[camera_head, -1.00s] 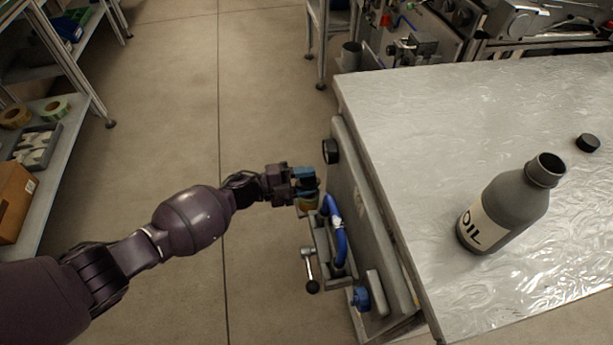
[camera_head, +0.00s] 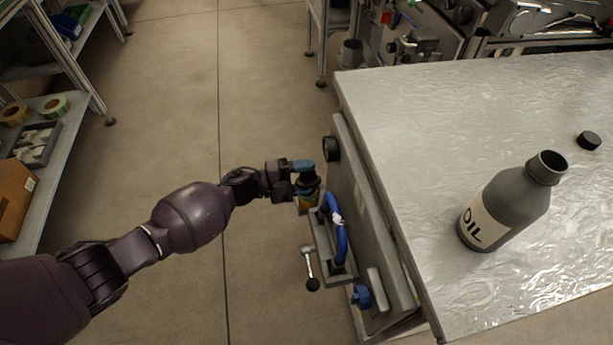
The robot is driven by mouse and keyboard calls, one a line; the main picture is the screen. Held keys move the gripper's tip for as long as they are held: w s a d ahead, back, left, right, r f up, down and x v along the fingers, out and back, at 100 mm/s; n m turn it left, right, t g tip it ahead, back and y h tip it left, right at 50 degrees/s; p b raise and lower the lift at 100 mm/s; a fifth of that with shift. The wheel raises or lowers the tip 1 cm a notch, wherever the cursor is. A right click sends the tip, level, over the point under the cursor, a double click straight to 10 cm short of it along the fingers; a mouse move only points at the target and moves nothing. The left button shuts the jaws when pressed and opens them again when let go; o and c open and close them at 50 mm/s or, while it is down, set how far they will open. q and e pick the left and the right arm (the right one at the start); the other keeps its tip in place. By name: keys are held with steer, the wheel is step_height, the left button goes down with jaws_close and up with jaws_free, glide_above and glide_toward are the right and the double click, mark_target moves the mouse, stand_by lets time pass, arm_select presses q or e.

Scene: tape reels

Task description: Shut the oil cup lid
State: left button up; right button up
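My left gripper (camera_head: 303,177) is at the upper end of the machine panel beside the table. A blue finger shows at its top edge; the other finger is hard to make out. The small amber oil cup (camera_head: 308,201) is right below the fingers, partly hidden by them. Something dark sits at the cup's top, close to the fingers. I cannot tell whether this is the lid, how far the lid is shut, or whether the gripper touches it. My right gripper is not in view.
A blue hose (camera_head: 341,240), a lever with a black knob (camera_head: 312,284) and a blue knob (camera_head: 361,296) are near the cup. A black knob (camera_head: 331,149) is above. The table (camera_head: 420,130) holds an open oil bottle (camera_head: 512,208) and its black cap (camera_head: 589,140).

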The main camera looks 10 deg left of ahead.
arm_select(q)
steer(key=shift+s+d+f, duration=0.1)
steer(key=shift+s+f, duration=0.15)
steer(key=shift+f, duration=0.1)
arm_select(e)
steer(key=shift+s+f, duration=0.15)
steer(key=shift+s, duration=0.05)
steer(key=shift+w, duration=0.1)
